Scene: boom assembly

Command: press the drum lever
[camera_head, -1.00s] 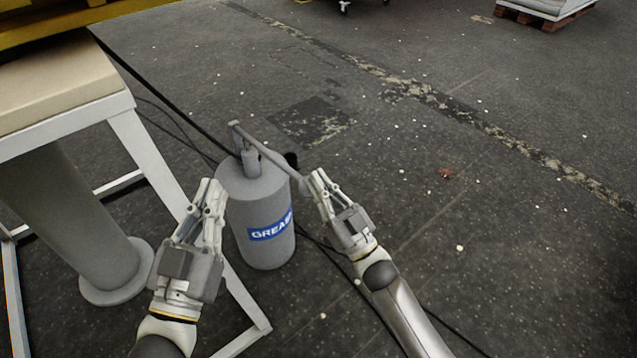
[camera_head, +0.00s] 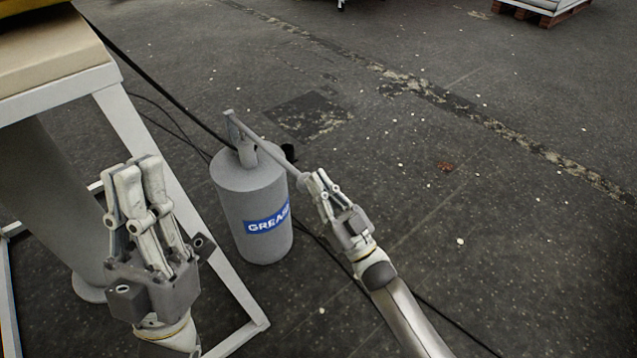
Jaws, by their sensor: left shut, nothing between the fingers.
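The grey grease drum (camera_head: 235,205) with a blue "GREASE" label stands upright on the floor near the middle. Its lever (camera_head: 266,145) runs from a post on the drum top down to the right. My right gripper (camera_head: 314,181) is at the lever's lower right end, with its fingertips at or touching the handle. I cannot tell whether its fingers are closed around it. My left gripper (camera_head: 138,168) is shut and empty, left of the drum and apart from it, pointing up in the picture.
A work table (camera_head: 50,70) with a white frame stands at the left, its leg close to the drum. Dark cables (camera_head: 160,75) run behind the drum and along the floor. The floor to the right is clear. A pallet (camera_head: 545,12) lies far back right.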

